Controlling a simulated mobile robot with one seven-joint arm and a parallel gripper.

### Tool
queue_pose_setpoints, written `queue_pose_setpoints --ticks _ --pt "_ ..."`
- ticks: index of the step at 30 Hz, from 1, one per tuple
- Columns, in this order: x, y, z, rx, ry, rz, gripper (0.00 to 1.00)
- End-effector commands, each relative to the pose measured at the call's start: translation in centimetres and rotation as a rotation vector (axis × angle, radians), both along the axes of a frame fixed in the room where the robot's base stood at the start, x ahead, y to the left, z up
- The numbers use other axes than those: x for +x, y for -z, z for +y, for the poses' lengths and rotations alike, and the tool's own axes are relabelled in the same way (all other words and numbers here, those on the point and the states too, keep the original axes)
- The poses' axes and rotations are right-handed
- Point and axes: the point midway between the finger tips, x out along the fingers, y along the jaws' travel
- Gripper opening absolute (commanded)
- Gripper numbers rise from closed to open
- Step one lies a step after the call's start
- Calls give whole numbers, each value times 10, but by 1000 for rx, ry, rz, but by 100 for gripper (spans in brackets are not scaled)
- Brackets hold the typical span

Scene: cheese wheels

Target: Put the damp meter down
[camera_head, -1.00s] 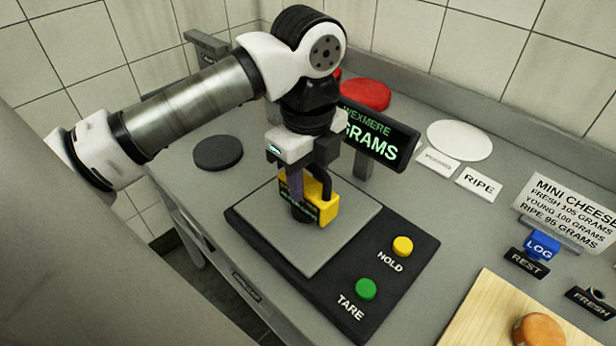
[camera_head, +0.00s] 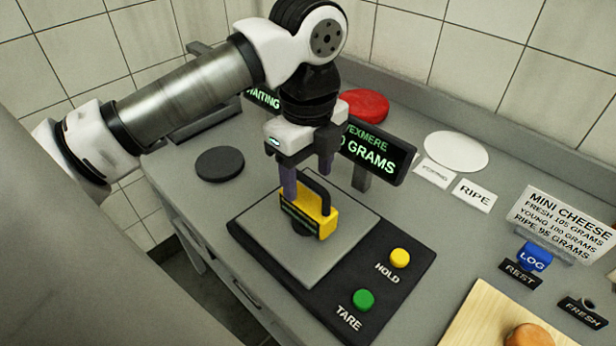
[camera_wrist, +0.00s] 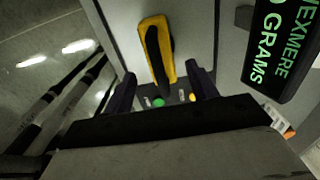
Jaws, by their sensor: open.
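The damp meter (camera_head: 322,222) is a yellow block with a black handle and a dark display strip. It stands upright on the grey plate of the scale (camera_head: 345,240). My gripper (camera_head: 308,180) is open just above and behind it, its two dark fingers apart with nothing between them. In the wrist view the yellow meter (camera_wrist: 152,45) lies beyond the fingertips of my gripper (camera_wrist: 163,85). The underside of the meter, where a dark round base shows, is partly hidden.
The scale has a yellow HOLD button (camera_head: 400,258) and a green TARE button (camera_head: 363,299). Its display (camera_head: 372,155) stands close behind my gripper. A black disc (camera_head: 220,163) lies left, a white disc (camera_head: 456,151) and a red one (camera_head: 364,104) behind. A wooden board (camera_head: 480,318) holds an orange cheese.

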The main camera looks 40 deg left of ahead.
Motion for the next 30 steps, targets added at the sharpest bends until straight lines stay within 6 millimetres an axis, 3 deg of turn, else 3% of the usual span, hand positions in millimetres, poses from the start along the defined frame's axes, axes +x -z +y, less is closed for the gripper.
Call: queue_pose_setpoints --ticks 1,3,10,30 --pt "0 -20 0 2 -1 0 58" --pt "0 -35 0 1 -1 0 58" --pt "0 -69 0 1 0 1 58" --pt "0 -77 0 0 1 0 58"
